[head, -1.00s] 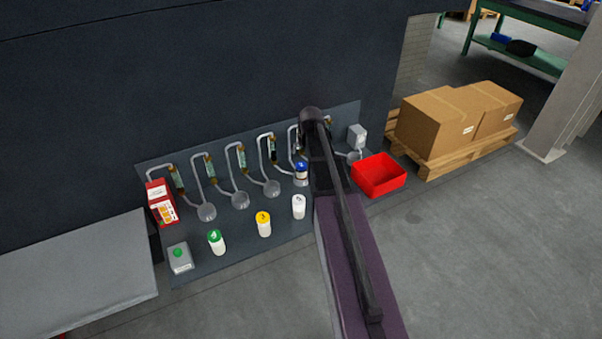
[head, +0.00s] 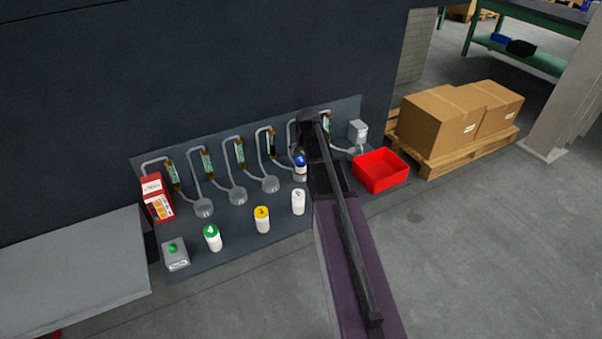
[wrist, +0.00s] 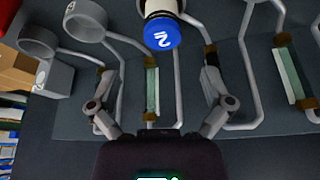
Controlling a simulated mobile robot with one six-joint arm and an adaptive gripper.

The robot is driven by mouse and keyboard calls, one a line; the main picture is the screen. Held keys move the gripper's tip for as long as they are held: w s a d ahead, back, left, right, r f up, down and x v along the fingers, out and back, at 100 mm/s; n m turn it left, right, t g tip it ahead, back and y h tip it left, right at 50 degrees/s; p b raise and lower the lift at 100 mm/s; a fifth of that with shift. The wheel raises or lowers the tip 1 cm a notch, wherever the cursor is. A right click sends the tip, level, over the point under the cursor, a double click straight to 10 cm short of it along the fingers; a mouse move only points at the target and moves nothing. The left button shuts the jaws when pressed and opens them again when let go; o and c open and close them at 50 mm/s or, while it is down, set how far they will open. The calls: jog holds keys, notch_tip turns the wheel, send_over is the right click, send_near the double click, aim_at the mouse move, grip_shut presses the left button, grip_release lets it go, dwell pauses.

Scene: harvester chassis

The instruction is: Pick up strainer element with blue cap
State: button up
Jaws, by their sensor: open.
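The strainer element with the blue cap (head: 300,160) stands at the right part of the dark panel, just left of my arm in the head view. Its blue cap (wrist: 162,34) faces the camera at the top middle of the wrist view, with the white body behind it. My gripper (wrist: 157,72) is open and empty, its fingers spread below the cap in that picture. The cap lies beyond the fingertips, and I see no contact. In the head view my arm hides the gripper's fingers.
Elements with green (head: 211,231), yellow (head: 262,213) and white (head: 298,195) caps stand along the panel's front. Looped pipes and grey cups line the panel's back. A red bin (head: 380,171) is to the right, a red box (head: 156,196) and green-button box (head: 174,254) to the left.

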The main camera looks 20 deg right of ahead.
aim_at(301, 159)
jog(key=shift+b+x, duration=1.4)
jog(key=shift+x, duration=0.45)
jog(key=shift+b+x, duration=2.45)
jog(key=shift+x, duration=0.15)
jog(key=shift+a, duration=0.15)
jog(key=c, duration=1.3)
